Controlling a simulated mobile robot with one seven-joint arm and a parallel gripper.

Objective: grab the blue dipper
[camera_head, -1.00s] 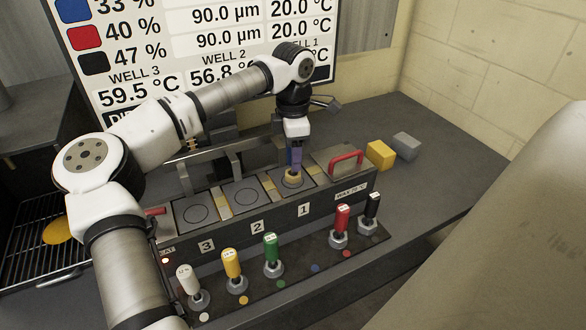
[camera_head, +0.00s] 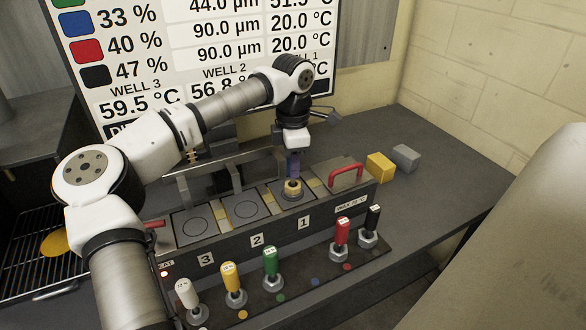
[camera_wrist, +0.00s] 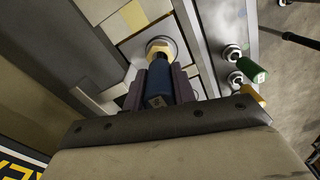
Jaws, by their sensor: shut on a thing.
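The blue dipper (camera_wrist: 158,82) is upright at well 1 (camera_head: 306,197) of the bench block. Its blue handle sits between the fingers of my gripper (camera_head: 293,168), which is shut on it. In the wrist view my gripper (camera_wrist: 159,88) has one purple-grey finger on each side of the handle. A brass collar (camera_wrist: 160,48) shows at the dipper's lower end, over the round well plate. The lower part of the dipper is hidden.
White (camera_head: 185,288), yellow (camera_head: 230,276), green (camera_head: 270,259), red (camera_head: 342,229) and black (camera_head: 373,216) dippers stand along the front rail. A red-handled lid (camera_head: 346,170) is right of well 1. Yellow (camera_head: 381,167) and grey (camera_head: 405,157) blocks lie beyond it.

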